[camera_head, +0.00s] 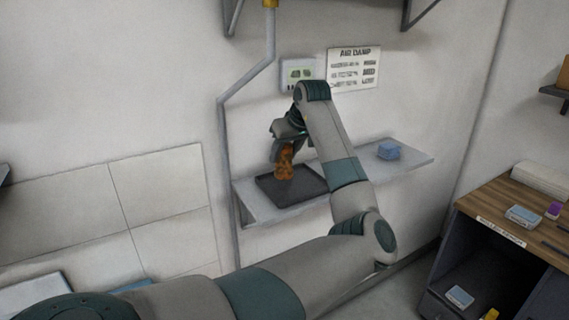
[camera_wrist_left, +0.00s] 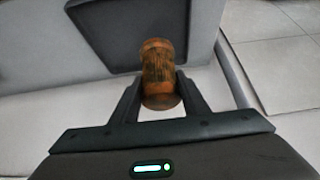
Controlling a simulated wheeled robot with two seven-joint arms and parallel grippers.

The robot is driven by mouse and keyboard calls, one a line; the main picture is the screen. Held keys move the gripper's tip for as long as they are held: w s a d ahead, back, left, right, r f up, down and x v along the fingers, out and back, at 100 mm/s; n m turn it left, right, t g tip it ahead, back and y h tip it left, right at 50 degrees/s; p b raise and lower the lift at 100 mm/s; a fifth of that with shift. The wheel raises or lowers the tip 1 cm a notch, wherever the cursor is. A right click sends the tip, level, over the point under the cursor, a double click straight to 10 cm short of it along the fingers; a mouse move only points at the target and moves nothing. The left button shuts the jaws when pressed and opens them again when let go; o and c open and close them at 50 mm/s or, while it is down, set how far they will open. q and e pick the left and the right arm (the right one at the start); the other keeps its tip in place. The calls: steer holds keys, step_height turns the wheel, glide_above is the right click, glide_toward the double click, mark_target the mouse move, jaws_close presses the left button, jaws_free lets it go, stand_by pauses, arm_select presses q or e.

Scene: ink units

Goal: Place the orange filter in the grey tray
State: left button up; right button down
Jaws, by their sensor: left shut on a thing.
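The orange filter (camera_head: 284,163) is a small brownish-orange cylinder. My left gripper (camera_head: 286,146) is shut on it and holds it upright or slightly tilted at the dark grey tray (camera_head: 302,192), which lies on a wall shelf. In the left wrist view the filter (camera_wrist_left: 158,75) sits between the two fingers of the left gripper (camera_wrist_left: 160,95), with the dark tray (camera_wrist_left: 105,35) beyond it. I cannot tell whether the filter's lower end touches the tray. My right gripper is not in view.
The grey shelf (camera_head: 345,186) holds a blue block (camera_head: 389,150) right of the tray. A grey pipe (camera_head: 226,180) runs down the wall at the shelf's left end. A wooden-topped cabinet (camera_head: 520,215) with small items stands at the right.

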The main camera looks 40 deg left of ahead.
mark_target(285, 165)
arm_select(q)
steer(key=shift+d+f, duration=0.1)
steer(key=shift+f, duration=0.15)
step_height(285, 165, down, 3)
steer(key=shift+r+p, duration=0.1)
steer(key=shift+p, duration=0.85)
steer(key=shift+f, duration=0.35)
steer(key=o, duration=1.2)
steer(key=shift+f, duration=0.15)
steer(key=shift+c, duration=0.2)
steer(key=shift+r, duration=0.2)
